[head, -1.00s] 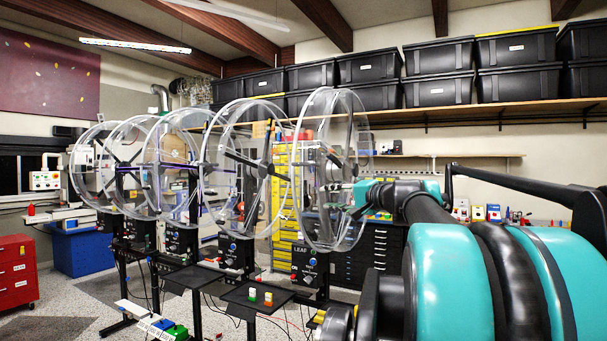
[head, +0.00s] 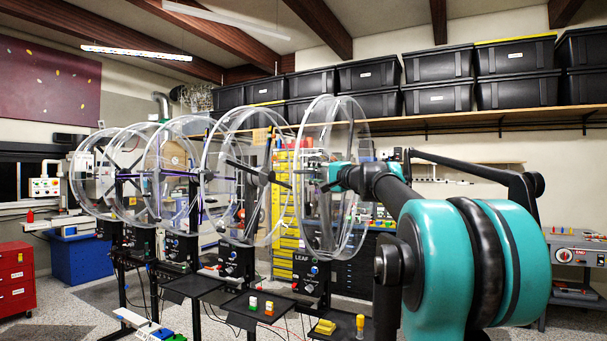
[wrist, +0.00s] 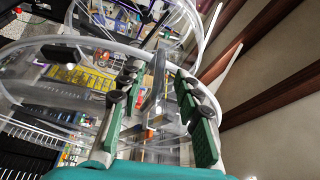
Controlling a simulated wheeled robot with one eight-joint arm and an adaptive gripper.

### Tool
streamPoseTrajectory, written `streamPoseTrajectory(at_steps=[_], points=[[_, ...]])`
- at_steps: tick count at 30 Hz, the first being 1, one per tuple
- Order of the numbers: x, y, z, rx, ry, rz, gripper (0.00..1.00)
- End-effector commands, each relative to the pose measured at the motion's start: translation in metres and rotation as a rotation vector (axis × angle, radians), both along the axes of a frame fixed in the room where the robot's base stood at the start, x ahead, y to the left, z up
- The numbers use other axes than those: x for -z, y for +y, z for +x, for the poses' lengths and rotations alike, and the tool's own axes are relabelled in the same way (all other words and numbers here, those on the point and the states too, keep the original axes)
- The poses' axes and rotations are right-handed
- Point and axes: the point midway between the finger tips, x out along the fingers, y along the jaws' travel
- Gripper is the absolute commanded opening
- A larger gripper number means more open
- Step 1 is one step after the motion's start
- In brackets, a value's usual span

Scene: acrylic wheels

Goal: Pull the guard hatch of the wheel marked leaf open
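The wheel marked leaf (head: 360,225) is a clear acrylic drum, nearest of a row, on a black stand with a LEAF label (head: 301,258). My gripper (head: 318,186) is at the drum's face, near its middle height. In the wrist view my gripper (wrist: 158,100) is open, with green-padded fingers spread apart. A grey upright bar (wrist: 157,78) shows between the fingers, with a gap on either side. I cannot tell whether it is the hatch's handle or a wheel part. The guard hatch's outline is hard to make out in the clear acrylic.
More clear wheels (head: 245,180) stand in a row to the left. Small dark trays (head: 240,308) stand in front on posts. Black bins (head: 440,97) fill a shelf above. A grey machine (head: 578,258) stands at the right.

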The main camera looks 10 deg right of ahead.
Motion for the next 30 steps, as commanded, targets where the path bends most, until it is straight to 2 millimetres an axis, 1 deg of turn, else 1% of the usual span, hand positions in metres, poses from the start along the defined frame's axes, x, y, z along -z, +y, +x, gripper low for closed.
streamPoseTrajectory(at_steps=[1, 3, 9, 13, 20, 23, 28, 29, 30], points=[[-0.001, 0.006, 0.008, -0.002, 0.0, 0.0, 0.33], [-0.001, 0.012, 0.017, -0.002, 0.001, 0.001, 0.33], [-0.003, 0.022, 0.035, -0.001, 0.001, 0.001, 0.33], [-0.003, 0.024, 0.038, 0.0, 0.001, 0.001, 0.33], [-0.003, 0.024, 0.039, 0.001, 0.0, 0.0, 0.33], [-0.003, 0.024, 0.039, 0.001, 0.0, 0.0, 0.23], [-0.003, 0.024, 0.039, 0.001, 0.001, 0.0, 0.02], [-0.003, 0.024, 0.039, 0.001, 0.001, 0.0, 0.0], [-0.003, 0.024, 0.039, 0.001, 0.001, 0.0, 0.0]])
